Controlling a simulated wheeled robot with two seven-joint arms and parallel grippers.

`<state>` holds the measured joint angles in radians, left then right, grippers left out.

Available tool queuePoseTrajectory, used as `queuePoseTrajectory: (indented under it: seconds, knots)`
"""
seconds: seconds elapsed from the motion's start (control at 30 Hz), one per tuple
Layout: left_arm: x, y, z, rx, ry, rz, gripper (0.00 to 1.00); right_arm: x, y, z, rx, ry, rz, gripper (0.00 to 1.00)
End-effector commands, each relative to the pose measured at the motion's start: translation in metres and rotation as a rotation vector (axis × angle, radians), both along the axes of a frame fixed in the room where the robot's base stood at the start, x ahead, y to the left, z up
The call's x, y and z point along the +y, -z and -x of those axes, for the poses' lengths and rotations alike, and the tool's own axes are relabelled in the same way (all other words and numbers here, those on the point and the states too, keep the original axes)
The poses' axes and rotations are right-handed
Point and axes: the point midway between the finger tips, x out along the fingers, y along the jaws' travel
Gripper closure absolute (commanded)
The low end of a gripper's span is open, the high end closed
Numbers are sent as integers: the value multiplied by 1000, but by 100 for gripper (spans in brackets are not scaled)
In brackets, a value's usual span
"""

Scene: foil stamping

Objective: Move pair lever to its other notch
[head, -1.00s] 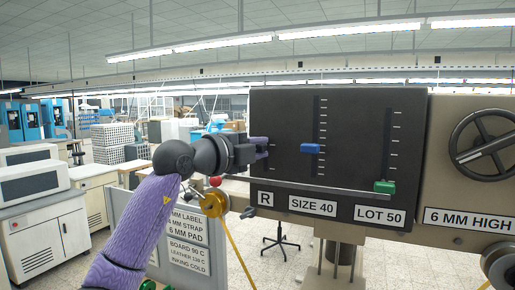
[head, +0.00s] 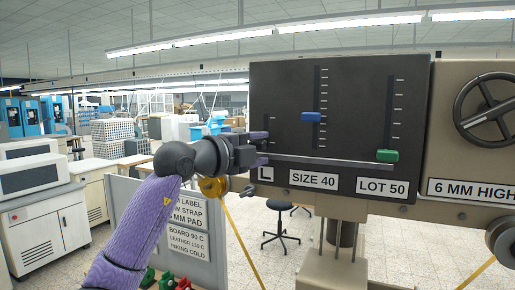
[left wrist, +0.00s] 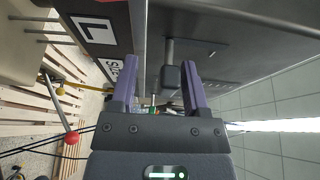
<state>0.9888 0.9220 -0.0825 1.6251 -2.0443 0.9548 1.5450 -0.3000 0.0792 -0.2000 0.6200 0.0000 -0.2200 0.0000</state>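A dark panel (head: 345,85) fills the middle right of the head view. My left gripper (head: 262,148) is at its lower left edge, with its two purple fingers spread apart. In the left wrist view the gripper (left wrist: 160,58) is open. A dark block-like knob on a short stem, which looks like the pair lever (left wrist: 171,78), lies between the fingers, nearer the right one. I see no clear contact. In the head view the gripper hides the knob. A plate reading L (head: 267,174) is just below the gripper. My right gripper is not in view.
The panel has a blue slider (head: 311,117) and a green slider (head: 387,155) in vertical slots. A handwheel (head: 488,113) is at the right. A red ball knob (left wrist: 71,137) shows in the left wrist view. A grey sign board (head: 180,225) stands below my left arm.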

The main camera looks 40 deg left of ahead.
Motion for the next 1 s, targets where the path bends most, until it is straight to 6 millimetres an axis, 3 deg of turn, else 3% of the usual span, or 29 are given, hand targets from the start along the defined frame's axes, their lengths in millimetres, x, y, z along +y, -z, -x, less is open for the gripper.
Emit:
queuePoseTrajectory:
  seconds: [0.23,0.4,0.6,1.0]
  knots:
    - [3,1,10,-6,-3,-1,41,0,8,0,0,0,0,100]
    - [11,7,51,-4,-5,-6,41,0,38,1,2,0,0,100]
    - [19,4,89,-1,-3,-2,41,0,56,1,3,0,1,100]
    - [20,-1,97,-1,0,0,41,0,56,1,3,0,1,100]
